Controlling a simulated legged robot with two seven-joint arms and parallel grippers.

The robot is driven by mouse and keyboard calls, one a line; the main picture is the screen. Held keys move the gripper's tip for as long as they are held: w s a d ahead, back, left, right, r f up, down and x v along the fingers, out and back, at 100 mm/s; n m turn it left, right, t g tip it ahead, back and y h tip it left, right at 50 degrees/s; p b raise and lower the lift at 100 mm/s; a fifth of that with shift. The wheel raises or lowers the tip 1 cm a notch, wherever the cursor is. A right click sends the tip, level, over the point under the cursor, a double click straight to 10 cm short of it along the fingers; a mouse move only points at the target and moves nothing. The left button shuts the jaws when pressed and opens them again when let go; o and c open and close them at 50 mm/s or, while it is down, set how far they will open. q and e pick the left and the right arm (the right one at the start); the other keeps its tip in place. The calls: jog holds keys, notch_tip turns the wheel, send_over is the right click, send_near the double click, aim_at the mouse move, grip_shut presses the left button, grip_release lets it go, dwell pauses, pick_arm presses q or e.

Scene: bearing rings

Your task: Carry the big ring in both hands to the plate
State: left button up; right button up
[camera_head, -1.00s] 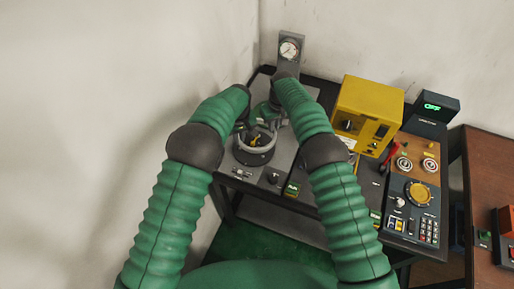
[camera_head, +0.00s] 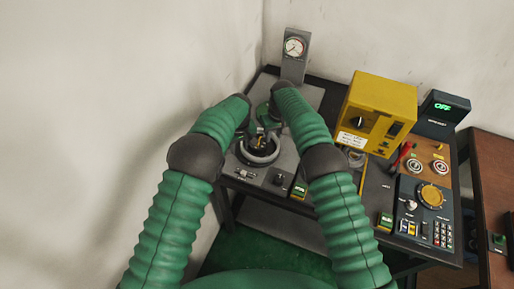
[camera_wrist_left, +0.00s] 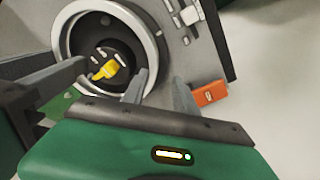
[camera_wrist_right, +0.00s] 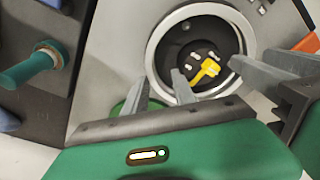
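The big ring (camera_head: 262,160) is a pale grey ring on the grey bench top. It stands around a dark hub with a yellow part (camera_wrist_left: 106,69). In the left wrist view my left gripper (camera_wrist_left: 159,95) is open, one finger over the ring's inside and one outside its rim. In the right wrist view my right gripper (camera_wrist_right: 161,92) is open, placed likewise at the ring (camera_wrist_right: 153,62). I cannot tell whether fingers touch the ring. My arms partly hide it in the head view. I cannot tell which surface is the plate.
A gauge on a grey post (camera_head: 294,48) stands behind. A yellow box (camera_head: 380,105) and a control panel with a yellow dial (camera_head: 431,196) are to the right. A small dark display (camera_head: 443,108) reads OFF. The wall is close on the left.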

pick_arm(q)
jog(key=shift+d+r, duration=0.1)
jog(key=shift+d, duration=0.05)
pick_arm(e)
jog(key=shift+d, duration=0.15)
pick_arm(q)
jog(key=r, duration=0.4)
jog(key=shift+s+d+r, duration=0.2)
jog(key=shift+d+r, duration=0.1)
jog(key=shift+d, duration=0.1)
pick_arm(e)
jog(key=shift+d, duration=0.35)
jog(key=shift+a+r, duration=0.15)
jog(key=shift+a, duration=0.25)
pick_arm(q)
notch_tip(320, 180, up, 7)
jog(key=s, duration=0.1)
jog(key=shift+a, duration=0.35)
pick_arm(e)
notch_tip(320, 180, up, 12)
jog(key=s, duration=0.1)
jog(key=shift+s+d+f, duration=0.2)
jog(key=shift+s+d, duration=0.1)
pick_arm(q)
jog(key=shift+s, duration=0.1)
pick_arm(e)
jog(key=shift+d, duration=0.1)
